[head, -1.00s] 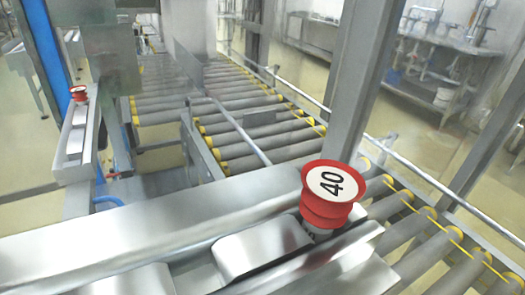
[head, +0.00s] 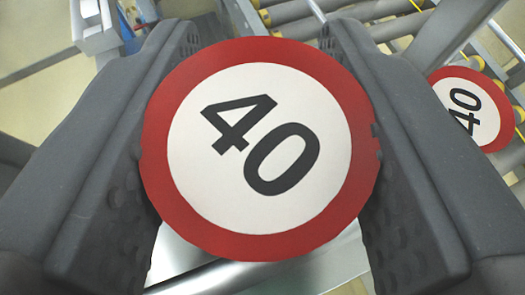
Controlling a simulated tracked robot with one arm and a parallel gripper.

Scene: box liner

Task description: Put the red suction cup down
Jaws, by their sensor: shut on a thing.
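The red suction cup (head: 260,150) has a white face marked 40 and fills the middle of the head view, its face turned toward the camera. My gripper (head: 262,60) has one dark ridged finger on each side of it and is shut on its red rim. The cup's lower body is hidden behind its face, so I cannot tell whether it touches anything below.
A second red cup (head: 472,108) with a 40 face stands at the right, partly hidden by my right finger. Conveyor rollers (head: 290,12) run along the top and upper right. A shiny metal surface (head: 185,255) lies below. Pale floor shows at the upper left.

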